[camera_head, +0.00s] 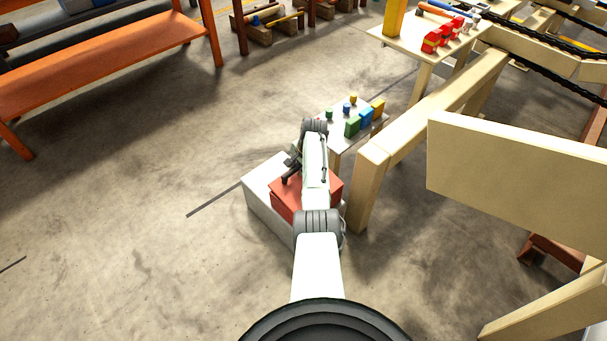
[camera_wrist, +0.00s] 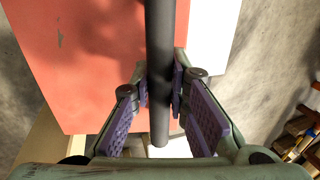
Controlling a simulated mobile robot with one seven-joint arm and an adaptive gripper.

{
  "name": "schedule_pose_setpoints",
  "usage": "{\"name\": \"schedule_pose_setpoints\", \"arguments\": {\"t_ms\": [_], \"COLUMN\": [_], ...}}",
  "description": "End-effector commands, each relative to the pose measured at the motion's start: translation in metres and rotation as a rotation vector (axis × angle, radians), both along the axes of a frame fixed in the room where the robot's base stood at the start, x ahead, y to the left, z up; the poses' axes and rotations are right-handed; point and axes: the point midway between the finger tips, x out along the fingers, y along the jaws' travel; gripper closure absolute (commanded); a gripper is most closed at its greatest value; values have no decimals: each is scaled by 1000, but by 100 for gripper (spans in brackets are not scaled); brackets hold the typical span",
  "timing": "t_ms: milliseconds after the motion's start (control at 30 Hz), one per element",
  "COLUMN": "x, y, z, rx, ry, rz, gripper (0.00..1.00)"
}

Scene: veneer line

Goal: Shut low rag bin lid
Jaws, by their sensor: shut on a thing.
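The low rag bin is a pale box (camera_head: 262,208) on the floor, with a red lid (camera_head: 284,202) partly hidden behind my arm. In the wrist view the red lid (camera_wrist: 85,75) fills the left and middle, with a white surface (camera_wrist: 212,40) to its right. A dark round bar (camera_wrist: 160,50), apparently the lid's handle, runs down across the red panel. My gripper (camera_wrist: 162,88) is shut on this bar, one finger on each side. In the head view my gripper (camera_head: 291,170) is at the lid's far left side. The lid's exact angle is unclear.
A small table with coloured blocks (camera_head: 360,122) stands close behind the bin. A pale wooden frame (camera_head: 372,165) is just right of it, and a large pale board (camera_head: 515,180) lies farther right. An orange bench (camera_head: 100,65) is at upper left. The floor left of the bin is clear.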

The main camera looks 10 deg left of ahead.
Motion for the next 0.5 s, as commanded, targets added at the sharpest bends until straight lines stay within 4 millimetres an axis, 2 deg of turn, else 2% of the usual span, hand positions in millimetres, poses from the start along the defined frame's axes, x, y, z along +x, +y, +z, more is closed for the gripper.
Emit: {"name": "schedule_pose_setpoints", "arguments": {"t_ms": [33,100,500], "x": [3,5,9], "y": [4,7,13], "z": [-12,-16,-30], "rx": [8,10,11], "ry": [-6,-7,-8], "rz": [1,0,0], "gripper": [100,100,100]}}
